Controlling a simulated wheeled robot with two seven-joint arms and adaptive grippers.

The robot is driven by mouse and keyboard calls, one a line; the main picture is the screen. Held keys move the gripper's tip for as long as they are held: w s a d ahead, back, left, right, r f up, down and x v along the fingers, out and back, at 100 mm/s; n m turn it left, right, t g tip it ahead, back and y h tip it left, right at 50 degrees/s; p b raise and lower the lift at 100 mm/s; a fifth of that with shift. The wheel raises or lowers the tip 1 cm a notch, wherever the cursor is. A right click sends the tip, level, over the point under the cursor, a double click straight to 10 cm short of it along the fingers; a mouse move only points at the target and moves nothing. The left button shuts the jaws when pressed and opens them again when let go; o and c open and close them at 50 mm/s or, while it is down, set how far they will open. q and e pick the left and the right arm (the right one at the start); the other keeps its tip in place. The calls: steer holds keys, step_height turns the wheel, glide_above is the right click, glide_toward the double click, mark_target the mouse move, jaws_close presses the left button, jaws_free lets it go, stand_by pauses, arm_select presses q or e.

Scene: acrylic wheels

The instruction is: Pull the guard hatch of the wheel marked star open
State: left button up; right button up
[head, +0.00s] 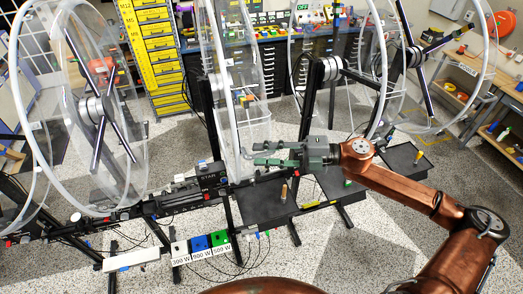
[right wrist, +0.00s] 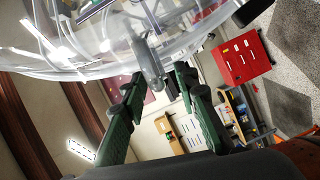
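A black box with the label STAR (head: 208,178) sits on the rail below the clear middle wheel (head: 222,90), which I see nearly edge-on. My right gripper (head: 260,154) reaches in from the right beside this wheel's lower rim. In the right wrist view its two green fingers (right wrist: 160,80) are spread apart. A grey handle-like piece (right wrist: 147,60) on the clear curved acrylic (right wrist: 90,62) lies between the fingertips. I cannot tell whether a finger touches it. The hatch outline is hard to make out. My left gripper is not in view.
Another clear wheel (head: 97,108) stands at the left, and large clear wheels (head: 415,55) stand at the right. Black trays (head: 262,205) lie under the right gripper. Labelled coloured boxes (head: 200,245) stand in front of the rail, with cables on the floor.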

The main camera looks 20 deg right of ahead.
steer(key=shift+w+a+f, duration=0.1)
steer(key=shift+w+a, duration=0.05)
steer(key=shift+a, duration=0.15)
steer(key=shift+c, duration=0.5)
jaws_close()
